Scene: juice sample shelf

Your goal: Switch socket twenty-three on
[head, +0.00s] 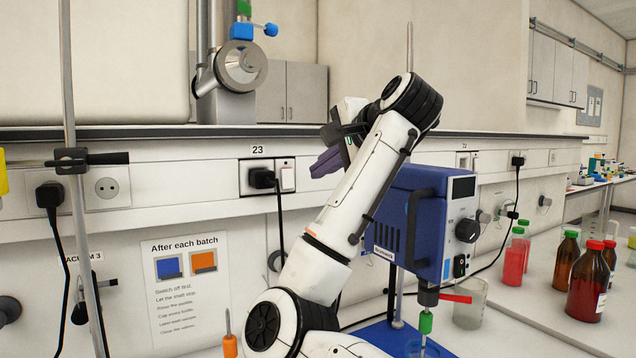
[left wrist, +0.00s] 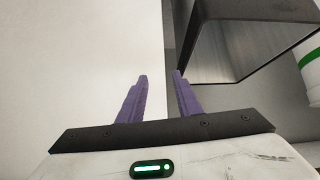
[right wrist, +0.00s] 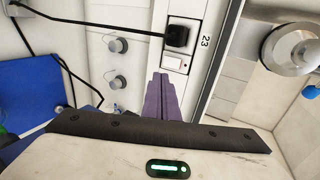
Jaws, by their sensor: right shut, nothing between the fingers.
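Socket twenty-three (head: 243,180) is on the wall panel under its "23" label, with a black plug (head: 262,178) in it. Its white rocker switch (head: 288,178) is just right of the plug. The switch also shows in the right wrist view (right wrist: 172,63), with a small red mark; I cannot tell its position for sure. My right gripper (head: 314,170) is shut and empty, its purple fingertips a little right of the switch, apparently apart from it. In the right wrist view its fingertips (right wrist: 160,76) are just below the switch. My left gripper (left wrist: 160,78) is open and empty, outside the head view.
A blue stirrer (head: 415,215) stands right of my right arm. Red and brown bottles (head: 588,280) stand on the right bench. A metal rod (head: 70,120) with a clamp stands at left. A notice (head: 188,290) hangs below the socket. A dark-edged box (left wrist: 245,40) is near my left gripper.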

